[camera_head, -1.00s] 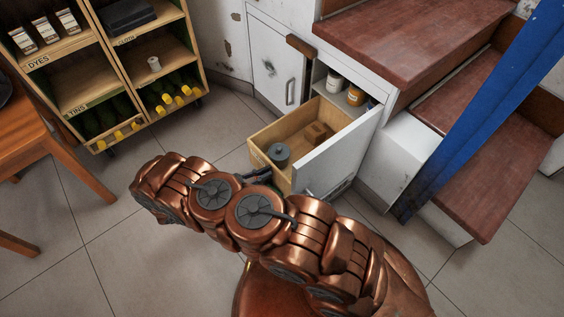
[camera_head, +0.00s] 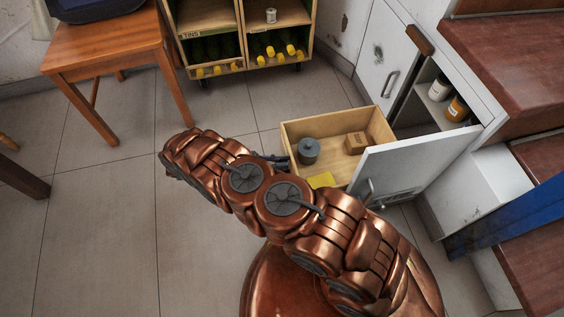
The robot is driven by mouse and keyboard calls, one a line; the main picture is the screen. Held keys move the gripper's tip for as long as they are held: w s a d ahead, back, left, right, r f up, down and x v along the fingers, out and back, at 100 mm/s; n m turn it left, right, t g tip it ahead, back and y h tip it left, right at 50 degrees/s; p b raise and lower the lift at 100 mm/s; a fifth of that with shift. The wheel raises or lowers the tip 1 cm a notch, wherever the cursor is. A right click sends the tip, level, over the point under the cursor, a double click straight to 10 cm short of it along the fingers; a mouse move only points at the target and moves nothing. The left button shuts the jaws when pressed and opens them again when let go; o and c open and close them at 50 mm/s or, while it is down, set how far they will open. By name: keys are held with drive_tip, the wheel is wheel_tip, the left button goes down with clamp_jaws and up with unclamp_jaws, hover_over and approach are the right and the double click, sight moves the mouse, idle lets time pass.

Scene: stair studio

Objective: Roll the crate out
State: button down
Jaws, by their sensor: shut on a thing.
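The crate (camera_head: 310,122) is a shallow, open light-wood box in front of an open cupboard under the stairs. It stands mostly outside, beside the white door. It holds a grey lidded canister (camera_head: 308,150), a small brown block (camera_head: 356,143) and something flat and yellow (camera_head: 320,180). My gripper (camera_head: 279,160) is shut at the crate's near left side, apparently on its edge or pull. My copper arm hides the fingertips' contact and the crate's lower left part.
The white door (camera_head: 420,160) stands open along the crate's right side. Jars (camera_head: 457,107) stand inside the cupboard. A wooden rack (camera_head: 240,40) and an orange-brown table (camera_head: 105,50) stand behind left. The tiled floor (camera_head: 110,210) at left is clear. A blue beam (camera_head: 520,215) crosses the stairs.

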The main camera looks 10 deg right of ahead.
drive_tip(key=shift+a, duration=0.1)
drive_tip(key=c, duration=1.2)
unclamp_jaws()
drive_tip(key=shift+r, duration=0.1)
drive_tip(key=shift+r, duration=4.9)
